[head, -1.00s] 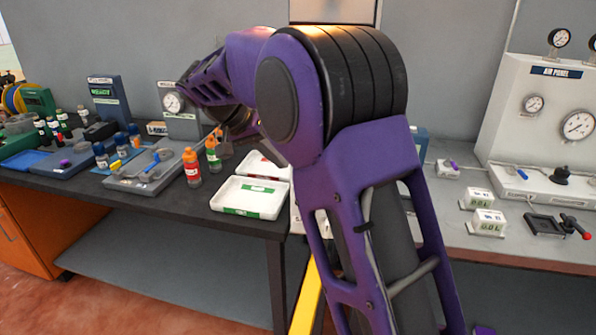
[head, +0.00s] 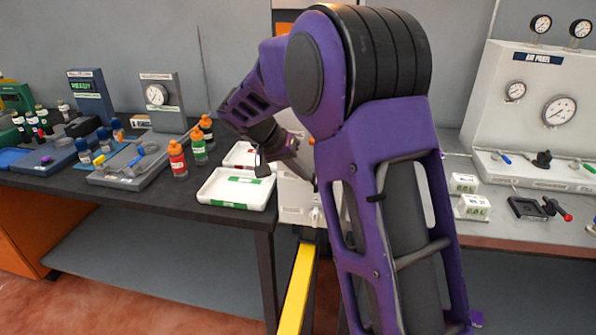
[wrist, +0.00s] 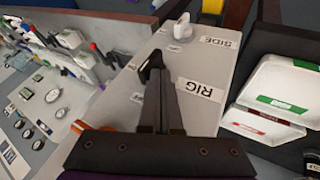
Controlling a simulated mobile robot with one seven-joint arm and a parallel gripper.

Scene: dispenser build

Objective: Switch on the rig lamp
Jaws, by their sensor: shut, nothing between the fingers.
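A pale switch box (head: 298,203) stands between the two benches in the head view, partly hidden by my arm. In the wrist view its light face (wrist: 204,68) carries a RIG label (wrist: 200,90) and a SIDE label (wrist: 217,36). A white switch (wrist: 182,27) sits by the SIDE label. My gripper (wrist: 157,72) is shut and empty, its dark fingers over the face just left of the RIG label. The switch by RIG is not clearly visible behind the fingers; I cannot tell whether they touch it. My gripper (head: 303,173) also shows at the box in the head view. No lit lamp is visible.
White trays (head: 235,190) lie left of the box, with orange-capped bottles (head: 178,160) beyond them. The air panel (head: 538,100) and small white readout boxes (head: 472,207) stand on the right bench. A yellow bar (head: 297,290) is below.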

